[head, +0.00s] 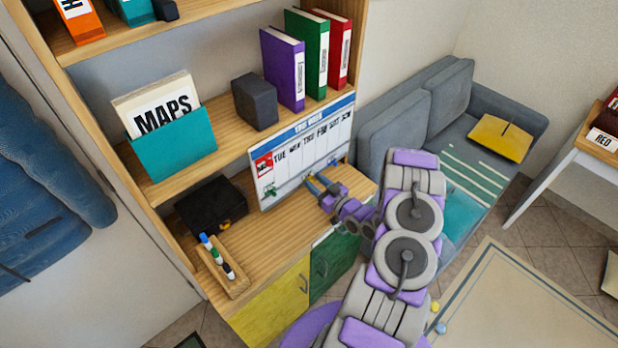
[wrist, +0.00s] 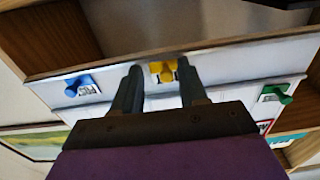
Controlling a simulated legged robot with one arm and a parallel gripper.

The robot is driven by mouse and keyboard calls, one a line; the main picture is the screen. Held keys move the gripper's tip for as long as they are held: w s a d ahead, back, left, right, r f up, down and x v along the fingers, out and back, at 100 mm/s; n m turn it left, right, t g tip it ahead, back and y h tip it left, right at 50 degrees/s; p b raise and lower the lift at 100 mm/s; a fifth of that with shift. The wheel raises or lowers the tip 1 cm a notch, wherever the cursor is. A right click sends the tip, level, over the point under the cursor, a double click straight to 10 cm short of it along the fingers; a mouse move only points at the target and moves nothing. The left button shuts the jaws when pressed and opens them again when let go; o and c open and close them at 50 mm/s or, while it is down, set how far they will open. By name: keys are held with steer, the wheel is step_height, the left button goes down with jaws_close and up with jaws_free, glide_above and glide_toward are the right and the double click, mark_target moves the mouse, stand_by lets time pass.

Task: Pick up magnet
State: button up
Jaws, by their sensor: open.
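A white weekly calendar board (head: 305,148) stands upright on the shelf unit's lower surface. A green magnet (head: 269,191) is near its lower left and a blue magnet (head: 332,162) near its lower right. In the wrist view the board looks upside down, with the blue magnet (wrist: 80,85) at left, a yellow magnet (wrist: 163,72) in the middle and the green magnet (wrist: 276,94) at right. My gripper (wrist: 159,68) is open, its two fingers apart with the yellow magnet showing between their tips. In the head view my gripper (head: 315,180) is at the board's lower edge; the yellow magnet is not clear there.
A wooden pen holder (head: 228,276) with markers and a black box (head: 211,205) stand left of the board. The upper shelf holds a teal MAPS bin (head: 175,148), a dark box (head: 256,101) and binders (head: 283,67). A grey sofa (head: 420,105) is to the right.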

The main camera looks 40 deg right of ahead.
steer(key=shift+s+d+f, duration=0.1)
steer(key=shift+d, duration=0.55)
steer(key=shift+a, duration=0.9)
steer(key=c, duration=0.6)
jaws_close()
steer(key=shift+d, duration=0.45)
steer(key=shift+a, duration=0.15)
